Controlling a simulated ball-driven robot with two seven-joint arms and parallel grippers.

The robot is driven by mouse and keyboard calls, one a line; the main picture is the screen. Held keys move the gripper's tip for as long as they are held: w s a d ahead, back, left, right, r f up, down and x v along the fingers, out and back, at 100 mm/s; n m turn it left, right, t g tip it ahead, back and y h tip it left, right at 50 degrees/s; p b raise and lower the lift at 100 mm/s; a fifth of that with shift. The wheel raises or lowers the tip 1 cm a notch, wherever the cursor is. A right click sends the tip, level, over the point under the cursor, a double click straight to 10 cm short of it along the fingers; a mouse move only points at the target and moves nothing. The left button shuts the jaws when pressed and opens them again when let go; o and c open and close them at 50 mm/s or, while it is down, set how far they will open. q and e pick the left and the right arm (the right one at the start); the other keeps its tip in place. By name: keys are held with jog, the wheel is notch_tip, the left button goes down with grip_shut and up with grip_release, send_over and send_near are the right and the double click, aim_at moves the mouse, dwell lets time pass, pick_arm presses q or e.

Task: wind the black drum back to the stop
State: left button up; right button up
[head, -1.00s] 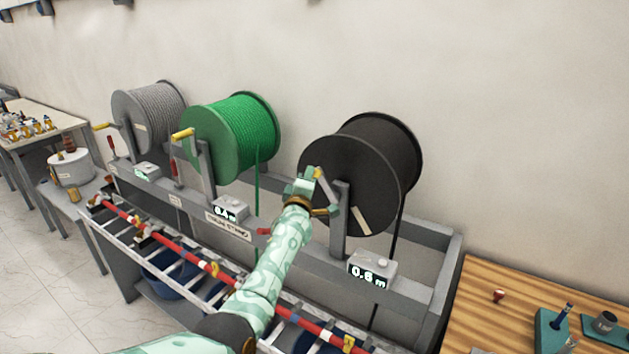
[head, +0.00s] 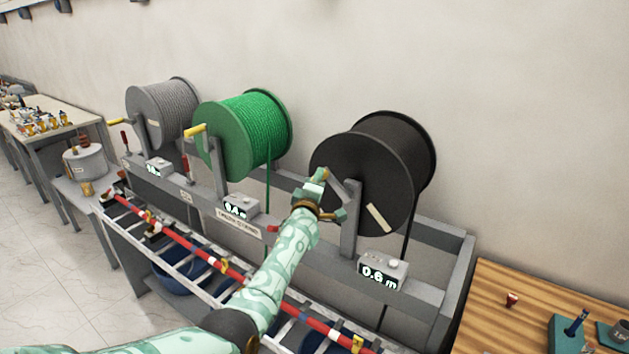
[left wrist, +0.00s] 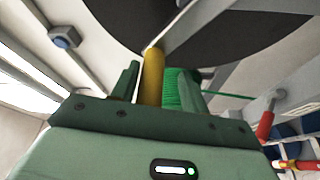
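The black drum (head: 385,165) stands at the right end of the rack, with a pale strip on its face. The display below it (head: 382,270) reads about 0.6 m. Its crank arm (head: 340,188) points up and left from the hub, ending in a yellow handle (left wrist: 152,75). My left gripper (head: 318,186) is at this handle. The drum's stop cannot be made out. My right gripper is not in view.
A green drum (head: 245,130) and a grey drum (head: 160,112) with yellow handles stand to the left. A ladder-like rail with a red rod (head: 240,275) runs along the front. A wooden bench (head: 490,310) is at right. The wall stands behind the drums.

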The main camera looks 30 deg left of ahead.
pick_arm(q)
jog(key=shift+r, duration=0.35)
jog(key=p+v, duration=1)
jog(key=v, duration=0.6)
jog(key=shift+f, duration=0.2)
jog(key=shift+s, duration=0.1)
